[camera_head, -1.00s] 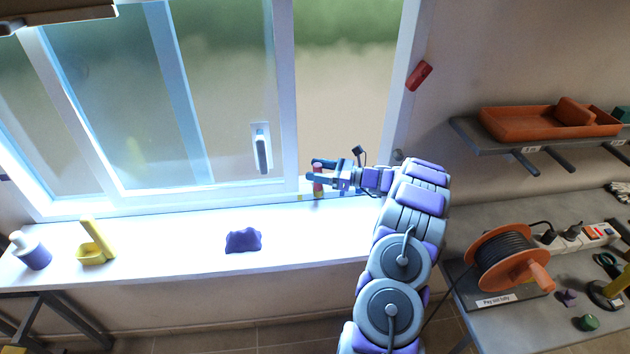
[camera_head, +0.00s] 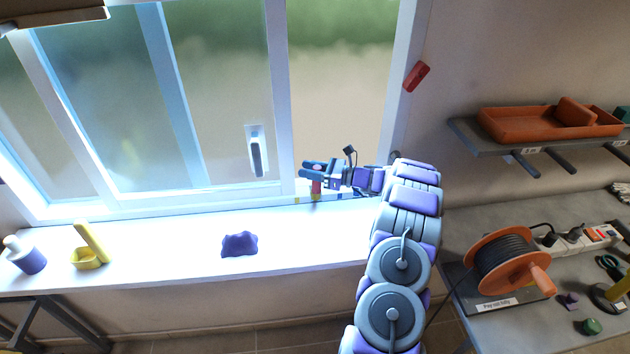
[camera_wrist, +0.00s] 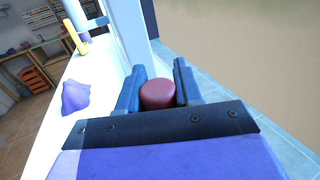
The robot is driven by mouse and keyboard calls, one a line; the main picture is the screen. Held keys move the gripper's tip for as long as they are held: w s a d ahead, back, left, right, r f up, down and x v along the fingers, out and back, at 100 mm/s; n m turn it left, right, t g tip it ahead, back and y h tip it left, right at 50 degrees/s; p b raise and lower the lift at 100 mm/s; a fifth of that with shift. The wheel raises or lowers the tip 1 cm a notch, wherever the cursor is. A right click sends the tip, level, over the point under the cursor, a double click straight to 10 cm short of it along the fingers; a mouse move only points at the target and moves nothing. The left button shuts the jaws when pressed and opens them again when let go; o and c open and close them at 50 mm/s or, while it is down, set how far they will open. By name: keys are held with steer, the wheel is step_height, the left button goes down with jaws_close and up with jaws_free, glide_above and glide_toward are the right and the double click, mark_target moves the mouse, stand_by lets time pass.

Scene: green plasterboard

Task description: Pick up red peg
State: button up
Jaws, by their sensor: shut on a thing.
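The red peg (camera_wrist: 158,94) is between the two blue fingers of my gripper (camera_wrist: 158,85) in the wrist view, with its round top showing. In the head view, my gripper (camera_head: 312,171) reaches left above the back of the window sill, by the window frame. It is shut on the peg, whose lower part (camera_head: 316,187) shows upright below the fingers. The peg's foot is close to the sill's back edge; I cannot tell whether it touches.
A purple lump (camera_head: 239,244), a yellow holder (camera_head: 88,254) and a white-and-purple bottle (camera_head: 27,256) stand on the white sill (camera_head: 170,250). An orange cable reel (camera_head: 508,262) stands on the right bench. A shelf with an orange tray (camera_head: 540,122) is above it.

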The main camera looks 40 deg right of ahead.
steer(key=shift+s+d+f, duration=0.1)
steer(key=shift+d+f, duration=0.05)
steer(key=shift+d, duration=0.15)
steer(key=shift+c, duration=0.5)
steer(key=shift+a, duration=0.35)
jaws_close()
steer(key=r, duration=0.1)
steer(key=r+p, duration=0.1)
steer(key=s+r, duration=0.1)
steer(key=r, duration=0.1)
steer(key=shift+d, duration=0.35)
steer(key=s+d+r+p, duration=0.1)
steer(key=s+d+p, duration=0.1)
steer(key=s, duration=1.2)
steer(key=shift+s+d, duration=0.25)
steer(key=shift+d, duration=0.4)
steer(key=shift+r, duration=0.2)
step_height(320, 180, up, 3)
steer(key=p, duration=0.3)
steer(key=shift+f, duration=0.1)
